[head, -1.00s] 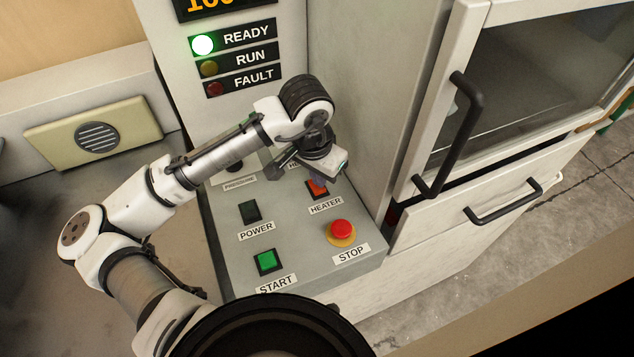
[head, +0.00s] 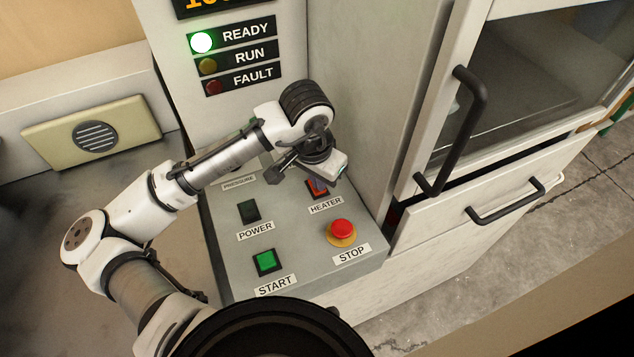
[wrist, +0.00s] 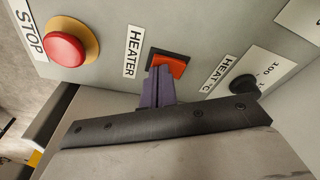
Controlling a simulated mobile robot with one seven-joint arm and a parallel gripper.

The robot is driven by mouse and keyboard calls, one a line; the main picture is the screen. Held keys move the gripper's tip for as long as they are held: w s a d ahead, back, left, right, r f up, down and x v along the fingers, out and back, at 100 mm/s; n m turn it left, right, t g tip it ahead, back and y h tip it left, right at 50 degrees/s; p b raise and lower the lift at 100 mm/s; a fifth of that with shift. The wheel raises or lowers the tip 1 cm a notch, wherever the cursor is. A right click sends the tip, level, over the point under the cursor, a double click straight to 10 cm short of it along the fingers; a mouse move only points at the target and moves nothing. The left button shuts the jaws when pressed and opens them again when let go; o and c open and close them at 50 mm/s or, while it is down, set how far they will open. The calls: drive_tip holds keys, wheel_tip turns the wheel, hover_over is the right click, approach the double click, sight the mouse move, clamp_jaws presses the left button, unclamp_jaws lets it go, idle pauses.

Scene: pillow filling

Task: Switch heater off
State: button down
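The heater switch (head: 314,192) is a red rocker above the HEATER label on the sloped grey panel. In the wrist view the switch (wrist: 174,64) shows orange-red in a dark frame, its lower left part hidden by my fingers. My gripper (wrist: 160,72) has its purple fingers together with nothing between them. The fingertips are at the rocker's lower edge and appear to touch it, though the exact contact is hard to see. In the head view my gripper (head: 318,180) is right over the switch and covers part of it.
The panel also carries a dark POWER switch (head: 249,210), a green START button (head: 266,261) and a red STOP button (head: 342,231). A dark HEAT °C knob (wrist: 243,85) is beside the heater switch. The green READY lamp (head: 202,42) is lit. A cabinet wall rises at right.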

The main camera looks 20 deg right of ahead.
wheel_tip(320, 180, up, 7)
drive_tip(key=p, duration=0.6)
idle(0.3)
idle(0.5)
